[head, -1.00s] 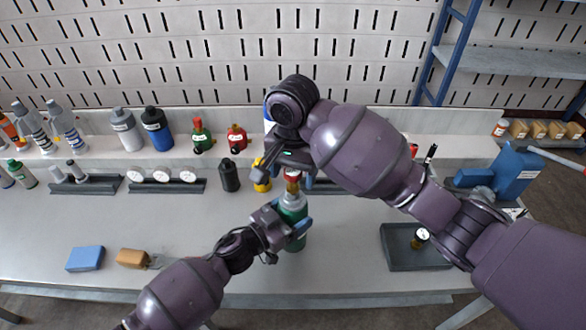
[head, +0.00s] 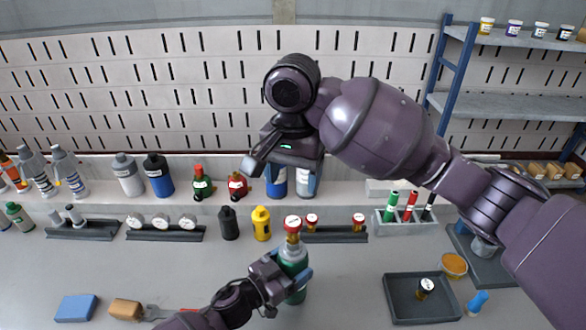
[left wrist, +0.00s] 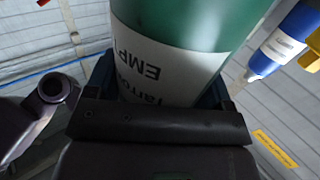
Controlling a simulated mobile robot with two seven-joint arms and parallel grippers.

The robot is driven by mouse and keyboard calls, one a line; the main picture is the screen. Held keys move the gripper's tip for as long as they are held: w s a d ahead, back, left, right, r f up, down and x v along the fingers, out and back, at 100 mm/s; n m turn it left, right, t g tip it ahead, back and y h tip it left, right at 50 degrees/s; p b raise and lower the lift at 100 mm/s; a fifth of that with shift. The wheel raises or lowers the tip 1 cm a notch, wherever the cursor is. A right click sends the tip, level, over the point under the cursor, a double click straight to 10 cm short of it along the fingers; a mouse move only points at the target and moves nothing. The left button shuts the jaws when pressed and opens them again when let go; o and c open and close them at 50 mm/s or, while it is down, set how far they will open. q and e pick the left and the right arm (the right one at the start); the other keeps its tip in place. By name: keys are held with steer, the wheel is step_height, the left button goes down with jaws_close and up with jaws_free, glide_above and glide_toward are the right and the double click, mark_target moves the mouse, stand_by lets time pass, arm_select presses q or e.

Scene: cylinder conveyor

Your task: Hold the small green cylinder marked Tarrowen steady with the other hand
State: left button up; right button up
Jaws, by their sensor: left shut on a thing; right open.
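The small green cylinder (head: 296,254) stands upright on the bench with a red-topped valve (head: 293,224) on it. Its white label shows part of "Tarrowen" and "EMP" in the left wrist view (left wrist: 190,65). My left gripper (head: 289,276) is shut around the cylinder's body from the left. In the left wrist view the cylinder sits between its fingers. My right gripper (head: 284,162) is open and empty, above and apart from the valve. Its arm reaches in from the right.
Behind stand a black bottle (head: 228,223), a yellow bottle (head: 261,223) and a dark rack (head: 336,235) with red-capped valves. A grey tray (head: 398,310) with a gauge lies at right. A blue sponge (head: 76,308) and a brown block (head: 126,309) lie at left.

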arm_select(q)
steer(key=o, duration=1)
